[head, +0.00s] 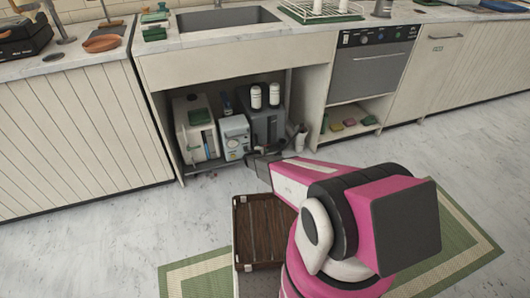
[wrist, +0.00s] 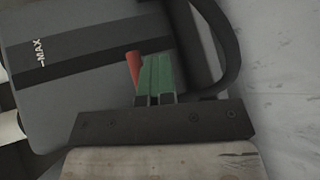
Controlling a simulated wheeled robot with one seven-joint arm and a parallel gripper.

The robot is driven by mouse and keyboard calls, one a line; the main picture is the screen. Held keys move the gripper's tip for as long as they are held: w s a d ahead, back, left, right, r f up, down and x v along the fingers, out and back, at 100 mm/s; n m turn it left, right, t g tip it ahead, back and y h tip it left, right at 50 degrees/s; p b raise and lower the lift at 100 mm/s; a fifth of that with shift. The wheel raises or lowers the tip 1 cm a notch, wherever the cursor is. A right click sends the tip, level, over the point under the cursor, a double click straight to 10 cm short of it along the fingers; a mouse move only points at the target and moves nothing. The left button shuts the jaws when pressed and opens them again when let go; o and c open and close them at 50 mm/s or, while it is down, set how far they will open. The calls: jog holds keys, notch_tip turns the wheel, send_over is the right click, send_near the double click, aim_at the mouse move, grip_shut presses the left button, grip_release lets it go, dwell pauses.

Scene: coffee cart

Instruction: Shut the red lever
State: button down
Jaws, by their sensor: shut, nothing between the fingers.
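The red lever (wrist: 132,68) shows in the wrist view as a short red bar in front of a grey tank marked "MAX" (wrist: 85,60). My gripper (wrist: 157,62) has green fingers, closed together with nothing between them. The fingers are just right of the red lever; I cannot tell whether they touch it. In the head view my gripper (head: 252,160) reaches to the front of the open cabinet under the sink, by the dark grey tank (head: 268,127). I cannot make out the red lever in that view.
A black hose (wrist: 228,45) curves close to the right of the fingers. A white box (head: 235,135) and a cream container (head: 195,130) stand left in the cabinet. A dark slatted crate (head: 240,232) lies on the floor below my arm. Floor to the left is clear.

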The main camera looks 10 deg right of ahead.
jog(key=v, duration=1.1)
jog(key=shift+w+d+r, duration=0.1)
dwell(0.4)
